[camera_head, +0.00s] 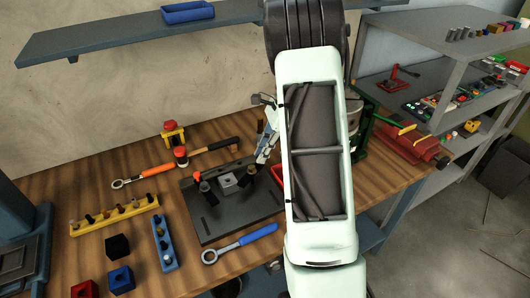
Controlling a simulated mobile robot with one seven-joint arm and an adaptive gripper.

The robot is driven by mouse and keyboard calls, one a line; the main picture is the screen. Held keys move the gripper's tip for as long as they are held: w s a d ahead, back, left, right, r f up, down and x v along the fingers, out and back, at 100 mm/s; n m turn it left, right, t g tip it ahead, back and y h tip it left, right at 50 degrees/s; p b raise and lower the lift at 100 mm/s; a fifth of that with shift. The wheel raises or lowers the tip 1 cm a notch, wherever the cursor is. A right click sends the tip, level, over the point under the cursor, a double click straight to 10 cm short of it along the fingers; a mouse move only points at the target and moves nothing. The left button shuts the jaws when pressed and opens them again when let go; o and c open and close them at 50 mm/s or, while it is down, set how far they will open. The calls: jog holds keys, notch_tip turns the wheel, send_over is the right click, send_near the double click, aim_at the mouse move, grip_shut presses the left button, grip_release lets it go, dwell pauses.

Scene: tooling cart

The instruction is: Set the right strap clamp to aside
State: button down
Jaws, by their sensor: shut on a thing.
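A dark fixture plate (215,222) lies on the wooden bench, with a small grey block (228,184) at its middle. A black clamp (205,187) stands on the plate left of the block. The right strap clamp (250,168), a small dark piece, is right of the block at the tips of my gripper (261,158). My gripper reaches down from the upper right and is shut on it. The fingertips are small, and my arm hides the area to their right. I cannot tell whether the clamp touches the plate.
A blue-handled wrench (240,243) lies in front of the plate. An orange-handled wrench (153,172) and a hammer (208,148) lie behind it. A yellow peg rack (115,214) and a blue rack (164,243) stand left. A red bin edge (277,176) shows beside my arm.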

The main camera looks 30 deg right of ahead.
jog(key=shift+w+a+n+g+p, duration=0.35)
jog(key=shift+w+a+n+g, duration=0.15)
jog(key=shift+n, duration=0.95)
jog(key=shift+w+a+n+g+p, duration=0.4)
jog(key=shift+n+g, duration=0.25)
jog(key=shift+n, duration=0.85)
jog(key=shift+w+a+n+g+p, duration=0.35)
jog(key=shift+a+n+g, duration=0.2)
jog(key=shift+n, duration=0.9)
jog(key=c, duration=1.8)
grip_release()
jog(key=shift+h, duration=0.3)
jog(key=shift+c, duration=0.2)
jog(key=v, duration=1.2)
